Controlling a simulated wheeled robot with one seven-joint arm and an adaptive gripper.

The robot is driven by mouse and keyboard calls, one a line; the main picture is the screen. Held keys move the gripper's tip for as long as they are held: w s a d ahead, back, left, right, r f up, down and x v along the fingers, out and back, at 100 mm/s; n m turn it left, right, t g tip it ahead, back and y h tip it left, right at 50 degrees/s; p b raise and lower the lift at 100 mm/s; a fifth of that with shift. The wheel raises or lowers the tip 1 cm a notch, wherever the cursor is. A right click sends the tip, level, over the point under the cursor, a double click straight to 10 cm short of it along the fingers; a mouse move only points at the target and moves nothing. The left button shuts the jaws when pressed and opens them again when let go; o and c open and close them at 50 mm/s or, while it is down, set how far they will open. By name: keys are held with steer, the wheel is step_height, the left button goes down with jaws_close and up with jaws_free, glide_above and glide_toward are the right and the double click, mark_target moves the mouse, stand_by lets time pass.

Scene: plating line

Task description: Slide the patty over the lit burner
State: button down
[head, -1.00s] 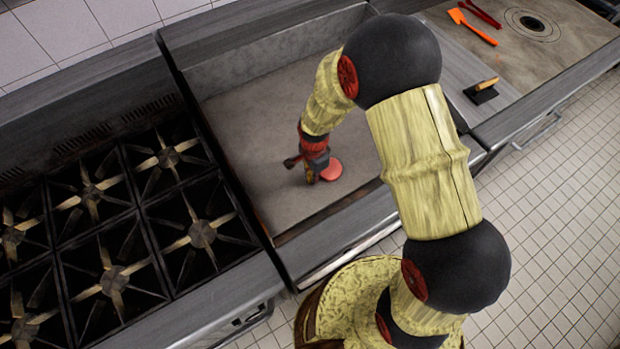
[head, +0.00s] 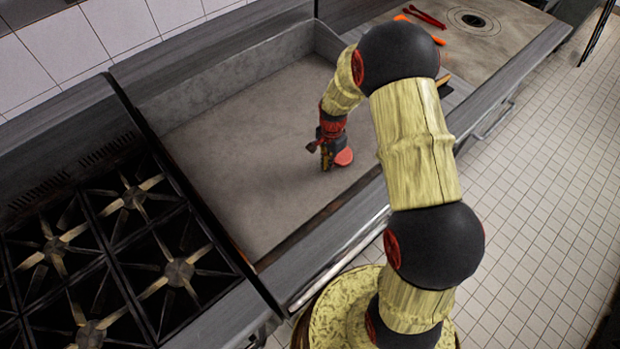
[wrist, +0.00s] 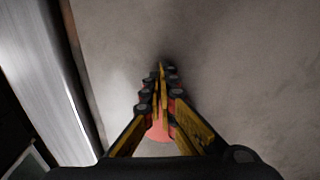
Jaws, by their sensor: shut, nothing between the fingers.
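The patty (head: 344,157) is a flat reddish disc lying on the grey griddle plate (head: 240,150), toward its front right. My gripper (head: 326,166) points down at the plate, just left of the patty in the head view. In the wrist view my gripper (wrist: 162,68) has its fingers together with nothing between them. The patty (wrist: 160,129) shows there partly, behind and under the fingers, which hide much of it. I cannot tell whether the fingers touch it. I see no flame at any burner in view.
A black stove with several star-shaped burners (head: 178,272) stands left of the griddle. A raised wall (head: 230,75) closes the griddle's back. Red tongs (head: 428,18) and an orange utensil lie on the far right counter. The griddle left of my gripper is clear.

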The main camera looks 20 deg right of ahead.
mark_target(346, 151)
steer(key=w+d, duration=0.1)
steer(key=d, duration=0.1)
steer(key=w+d, duration=0.1)
steer(key=d, duration=0.2)
steer(key=w+d, duration=0.1)
steer(key=d, duration=0.2)
steer(key=shift+w+d+b, duration=0.1)
steer(key=shift+w+b, duration=0.15)
steer(key=shift+b, duration=0.1)
